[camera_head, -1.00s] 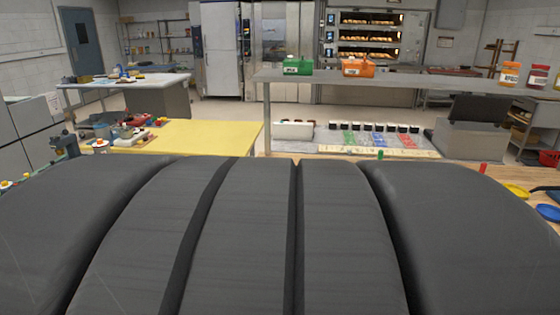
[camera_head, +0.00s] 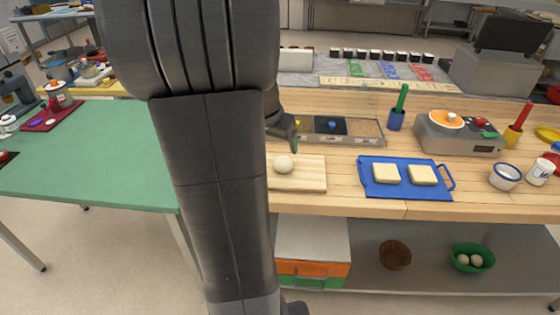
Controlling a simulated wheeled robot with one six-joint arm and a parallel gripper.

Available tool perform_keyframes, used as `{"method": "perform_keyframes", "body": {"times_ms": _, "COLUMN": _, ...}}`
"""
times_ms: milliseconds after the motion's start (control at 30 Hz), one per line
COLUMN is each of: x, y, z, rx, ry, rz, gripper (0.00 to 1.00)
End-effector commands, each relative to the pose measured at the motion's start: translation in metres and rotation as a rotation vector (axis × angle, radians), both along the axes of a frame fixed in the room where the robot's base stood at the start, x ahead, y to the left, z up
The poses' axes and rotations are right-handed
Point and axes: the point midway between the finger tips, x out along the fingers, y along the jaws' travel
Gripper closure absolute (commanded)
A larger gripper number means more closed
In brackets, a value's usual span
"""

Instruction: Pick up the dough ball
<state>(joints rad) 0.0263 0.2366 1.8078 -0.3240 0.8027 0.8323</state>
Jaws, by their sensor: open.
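The dough ball (camera_head: 284,164) is pale and round. It sits on a light wooden board (camera_head: 305,180) at the front of the wooden counter, just right of my arm. My gripper (camera_head: 294,146) is partly hidden behind my arm; a dark fingertip shows just above and right of the ball, apart from it. It is open and holds nothing that I can see. Two more pale round balls lie in a green bowl (camera_head: 473,250) on the lower shelf.
A blue tray (camera_head: 404,190) with two pale square slabs lies right of the board. Behind the board is a grey compartment tray (camera_head: 345,136). A scale (camera_head: 455,146) stands farther right. A green table (camera_head: 95,160) is at left, mostly clear.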

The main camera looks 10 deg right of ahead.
Motion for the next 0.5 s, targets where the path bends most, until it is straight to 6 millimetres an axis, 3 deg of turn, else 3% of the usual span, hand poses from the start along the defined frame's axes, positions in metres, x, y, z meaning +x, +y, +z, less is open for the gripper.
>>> {"method": "perform_keyframes", "body": {"times_ms": 100, "x": 0.005, "y": -0.005, "z": -0.020, "rx": 0.000, "ry": 0.004, "rz": -0.001, "gripper": 0.23}}
{"method": "perform_keyframes", "body": {"times_ms": 500, "x": 0.011, "y": -0.012, "z": -0.053, "rx": 0.001, "ry": 0.005, "rz": 0.000, "gripper": 0.23}}
